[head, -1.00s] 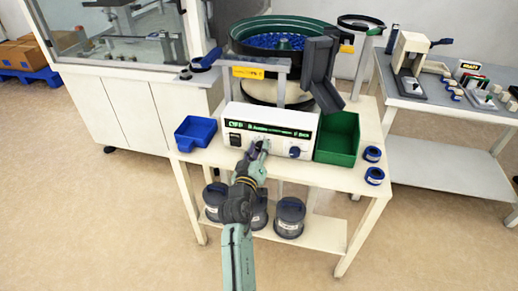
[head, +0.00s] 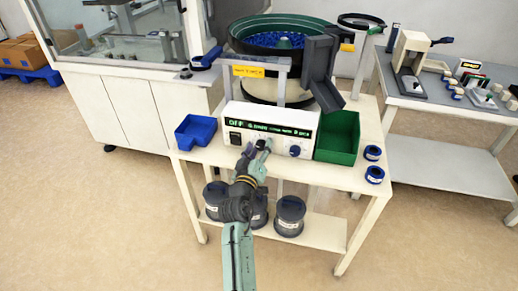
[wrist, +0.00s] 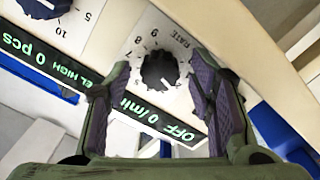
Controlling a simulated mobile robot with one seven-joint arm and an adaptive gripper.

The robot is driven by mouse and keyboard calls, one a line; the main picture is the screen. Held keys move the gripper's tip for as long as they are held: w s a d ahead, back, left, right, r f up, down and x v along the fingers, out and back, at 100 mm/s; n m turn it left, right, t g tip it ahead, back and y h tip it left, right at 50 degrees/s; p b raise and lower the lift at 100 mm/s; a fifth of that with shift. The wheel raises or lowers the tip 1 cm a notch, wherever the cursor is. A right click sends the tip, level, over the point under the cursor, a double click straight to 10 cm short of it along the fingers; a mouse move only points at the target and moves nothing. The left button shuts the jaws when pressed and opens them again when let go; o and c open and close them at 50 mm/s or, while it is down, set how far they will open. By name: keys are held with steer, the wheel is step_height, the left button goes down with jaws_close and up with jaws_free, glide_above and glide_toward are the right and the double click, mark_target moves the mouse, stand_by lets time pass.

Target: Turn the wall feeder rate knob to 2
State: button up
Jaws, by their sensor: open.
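The white feeder control box (head: 232,150) stands on the front of the cream table, with a green-lit display reading OFF. In the wrist view the panel appears turned nearly upside down. The black rate knob (wrist: 159,70) has a numbered dial around it and the word RATE beside it. My gripper (wrist: 165,80) is open, its two dark pads on either side of the knob in this view; I cannot tell whether they touch it. The knob's exact setting is hard to read. In the head view my gripper (head: 256,148) is in front of the panel and hides this knob.
A second knob (head: 295,151) is on the panel's right. A blue tray (head: 195,131) stands left of the box and a green bin (head: 337,137) right. The bowl feeder (head: 275,45) and its grey chute (head: 322,70) are behind and above. Blue rolls (head: 373,153) lie at right.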

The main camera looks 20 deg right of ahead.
steer(key=shift+s, duration=0.1)
steer(key=v, duration=1.2)
